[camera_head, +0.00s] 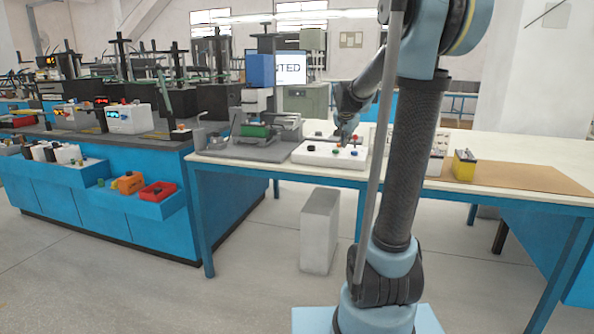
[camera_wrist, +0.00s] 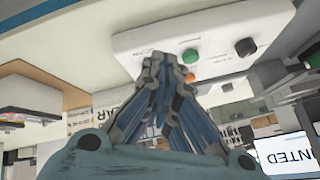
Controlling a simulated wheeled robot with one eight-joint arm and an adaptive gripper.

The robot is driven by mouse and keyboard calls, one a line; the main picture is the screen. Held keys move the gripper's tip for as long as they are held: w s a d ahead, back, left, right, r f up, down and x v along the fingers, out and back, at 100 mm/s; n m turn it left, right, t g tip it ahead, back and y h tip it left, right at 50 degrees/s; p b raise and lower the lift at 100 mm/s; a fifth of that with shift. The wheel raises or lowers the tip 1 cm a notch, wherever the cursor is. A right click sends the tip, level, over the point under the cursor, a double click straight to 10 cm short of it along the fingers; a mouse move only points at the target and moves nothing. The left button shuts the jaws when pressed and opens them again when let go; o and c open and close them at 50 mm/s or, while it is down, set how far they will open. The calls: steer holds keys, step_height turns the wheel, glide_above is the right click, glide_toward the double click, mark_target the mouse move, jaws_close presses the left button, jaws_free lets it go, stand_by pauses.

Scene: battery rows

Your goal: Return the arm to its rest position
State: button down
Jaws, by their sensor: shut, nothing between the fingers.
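My gripper (camera_head: 346,132) is above the white button box (camera_head: 322,154) on the white table in the head view. In the wrist view my gripper (camera_wrist: 158,62) is shut, with its fingertips together and nothing between them. The white button box (camera_wrist: 215,27) lies beyond the fingertips there, with green, black and orange buttons on it. Whether the fingertips touch the box I cannot tell. My arm is stretched forward over the table and hides part of it in the head view.
A grey fixture with a green block (camera_head: 254,131) stands left of the box. A yellow battery-like block (camera_head: 464,165) stands on a brown mat (camera_head: 530,178) at the right. A blue bench (camera_head: 110,200) with red and orange bins is at left. A grey bin (camera_head: 320,230) stands under the table.

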steer(key=s+f+n+g, duration=0.1)
steer(key=s+f+n, duration=0.2)
steer(key=s, duration=1.1)
steer(key=s+a+f+n+g+y, duration=0.1)
steer(key=s+f+n+g, duration=0.1)
steer(key=s+f, duration=0.8)
steer(key=s+f+n+g, duration=0.2)
steer(key=s+f+n, duration=0.2)
steer(key=s, duration=1.4)
step_height(320, 180, down, 2)
steer(key=shift+s+a+f+y, duration=0.2)
steer(key=shift+a+y, duration=0.1)
steer(key=shift+y, duration=0.1)
steer(key=shift+w, duration=0.1)
steer(key=shift+w+f, duration=0.2)
steer(key=shift+w, duration=0.2)
